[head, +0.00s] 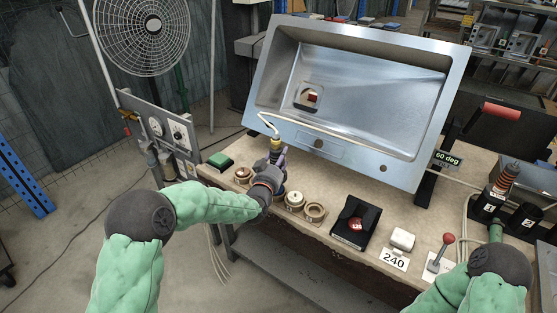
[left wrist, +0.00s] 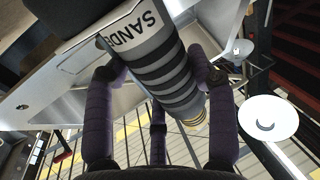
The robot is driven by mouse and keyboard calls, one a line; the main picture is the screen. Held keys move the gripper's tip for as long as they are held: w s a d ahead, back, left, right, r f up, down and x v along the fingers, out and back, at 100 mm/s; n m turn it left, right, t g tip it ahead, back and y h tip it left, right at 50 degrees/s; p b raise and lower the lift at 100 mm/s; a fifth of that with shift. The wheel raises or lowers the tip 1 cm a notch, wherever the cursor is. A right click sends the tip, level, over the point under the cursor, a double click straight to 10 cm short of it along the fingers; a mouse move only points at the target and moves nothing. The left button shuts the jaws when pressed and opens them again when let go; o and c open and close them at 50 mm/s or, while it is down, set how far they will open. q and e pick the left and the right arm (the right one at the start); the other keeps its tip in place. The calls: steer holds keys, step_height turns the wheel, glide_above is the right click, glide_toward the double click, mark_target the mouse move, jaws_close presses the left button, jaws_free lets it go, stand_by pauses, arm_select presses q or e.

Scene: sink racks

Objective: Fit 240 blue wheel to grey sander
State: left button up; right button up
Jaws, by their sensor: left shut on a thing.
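The grey sander (left wrist: 160,60), with dark bands and part of its label showing, is in my left gripper (left wrist: 160,85) in the left wrist view. The purple fingers are shut around its body. In the head view my left gripper (head: 276,172) is over the bench's left part, below the sink's near edge, and the sander is mostly hidden there. Round brown wheels (head: 295,199) lie close by on the bench. I cannot make out a blue wheel for certain. My right gripper (head: 491,207) is hard to make out among dark parts.
A tilted steel sink (head: 350,95) stands behind the gripper. A black tray (head: 347,234) holding a red piece, a white block (head: 402,240) and a red-knobbed lever (head: 441,252) are at the front right. A green block (head: 220,161) is at the left.

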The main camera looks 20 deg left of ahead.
mark_target(277, 141)
arm_select(q)
steer(key=shift+r+p, duration=1.7)
steer(key=shift+r, duration=2.35)
steer(key=shift+f, duration=0.1)
